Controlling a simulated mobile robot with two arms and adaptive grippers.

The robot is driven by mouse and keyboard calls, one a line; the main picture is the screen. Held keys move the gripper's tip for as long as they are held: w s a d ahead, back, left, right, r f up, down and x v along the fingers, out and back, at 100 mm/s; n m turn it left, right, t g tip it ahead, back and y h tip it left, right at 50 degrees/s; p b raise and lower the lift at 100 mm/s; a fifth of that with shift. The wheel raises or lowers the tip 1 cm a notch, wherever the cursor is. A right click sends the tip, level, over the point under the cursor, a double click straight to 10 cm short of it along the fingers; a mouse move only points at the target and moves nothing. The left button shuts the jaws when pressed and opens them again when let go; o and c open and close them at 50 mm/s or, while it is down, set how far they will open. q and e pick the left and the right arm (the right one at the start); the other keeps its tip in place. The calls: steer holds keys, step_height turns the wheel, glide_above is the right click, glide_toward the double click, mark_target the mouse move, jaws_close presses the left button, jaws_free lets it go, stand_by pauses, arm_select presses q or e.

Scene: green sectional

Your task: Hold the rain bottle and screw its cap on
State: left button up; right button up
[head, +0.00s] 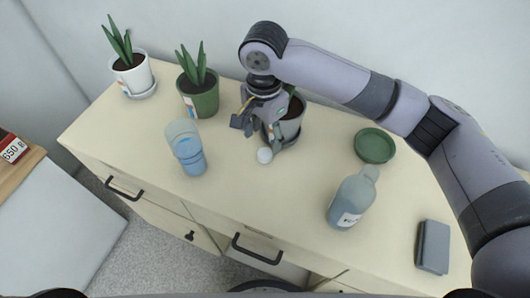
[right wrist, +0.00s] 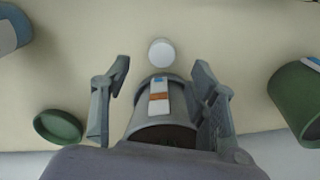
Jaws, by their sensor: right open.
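The rain bottle (head: 350,200), blue-grey and translucent with a white label, stands upright on the right half of the cabinet top. I see no cap on its neck. Part of a blue thing that looks like this bottle (right wrist: 10,30) shows at the left edge of the right wrist view. A small round white cap (head: 264,155) lies on the top near the middle; it also shows in the right wrist view (right wrist: 160,53). My right gripper (head: 258,134) is open, just behind the cap. Its fingers (right wrist: 162,65) are on either side of the cap, apart from it. My left gripper is out of view.
A grey potted plant (head: 292,122) stands right by my right gripper. A green pot (head: 203,97), a white pot (head: 133,78) and a blue tumbler (head: 188,150) stand left. A green saucer (head: 374,146) and grey box (head: 433,246) are right. The front middle is clear.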

mark_target(263, 154)
steer(key=shift+f, duration=1.1)
steer(key=shift+w+a+f, duration=0.1)
steer(key=shift+f, duration=1.2)
steer(key=shift+w+f, duration=0.1)
steer(key=shift+f, duration=1.2)
steer(key=c, duration=0.8)
